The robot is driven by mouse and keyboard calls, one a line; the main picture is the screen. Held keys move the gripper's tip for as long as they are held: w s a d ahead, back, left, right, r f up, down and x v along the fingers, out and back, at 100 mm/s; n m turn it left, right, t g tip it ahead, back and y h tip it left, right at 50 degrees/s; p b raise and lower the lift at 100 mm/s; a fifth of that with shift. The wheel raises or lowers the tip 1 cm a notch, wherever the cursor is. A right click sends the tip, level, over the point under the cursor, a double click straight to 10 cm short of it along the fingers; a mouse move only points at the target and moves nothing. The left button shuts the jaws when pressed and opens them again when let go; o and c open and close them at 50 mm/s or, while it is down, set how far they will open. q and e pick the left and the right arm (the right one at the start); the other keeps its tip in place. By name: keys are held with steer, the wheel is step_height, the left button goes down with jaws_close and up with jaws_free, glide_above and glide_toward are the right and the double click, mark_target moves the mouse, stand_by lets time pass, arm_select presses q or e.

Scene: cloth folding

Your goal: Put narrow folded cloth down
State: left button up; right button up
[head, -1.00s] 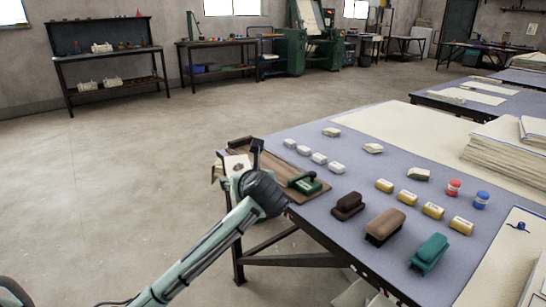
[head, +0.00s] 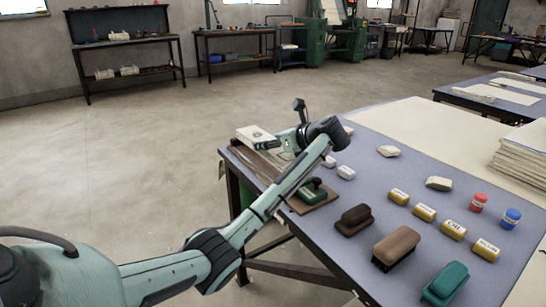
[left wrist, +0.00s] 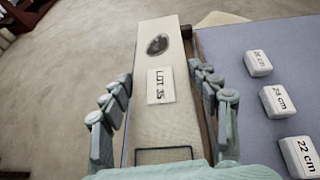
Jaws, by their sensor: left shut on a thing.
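The narrow folded cloth (head: 255,134) is a pale cream strip at the table's far left corner in the head view. In the left wrist view the cloth (left wrist: 160,120) runs lengthwise between my fingers, with a dark oval mark and a "LOT 35" label facing up. My left gripper (head: 286,143) is shut on the cloth; its fingers (left wrist: 160,88) flank the strip's sides. A brown board (head: 302,207) lies beneath at the table's left edge. I cannot tell whether the cloth touches it. My right gripper is not in view.
A green-handled tool (head: 314,191) sits on the board. White size blocks (left wrist: 278,101) stand right of it on the blue-grey table (head: 300,240). Open floor lies left.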

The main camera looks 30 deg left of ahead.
arm_select(q)
steer(key=shift+w+f, duration=0.2)
steer(key=shift+w, duration=0.2)
steer(key=shift+d+f, duration=0.1)
steer(key=shift+f, duration=0.05)
step_height(320, 180, down, 3)
steer(key=shift+f, duration=0.45)
steer(key=shift+r, duration=0.1)
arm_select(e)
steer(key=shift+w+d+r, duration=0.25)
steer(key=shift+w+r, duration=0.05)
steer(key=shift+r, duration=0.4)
arm_select(q)
steer(key=o, duration=1.3)
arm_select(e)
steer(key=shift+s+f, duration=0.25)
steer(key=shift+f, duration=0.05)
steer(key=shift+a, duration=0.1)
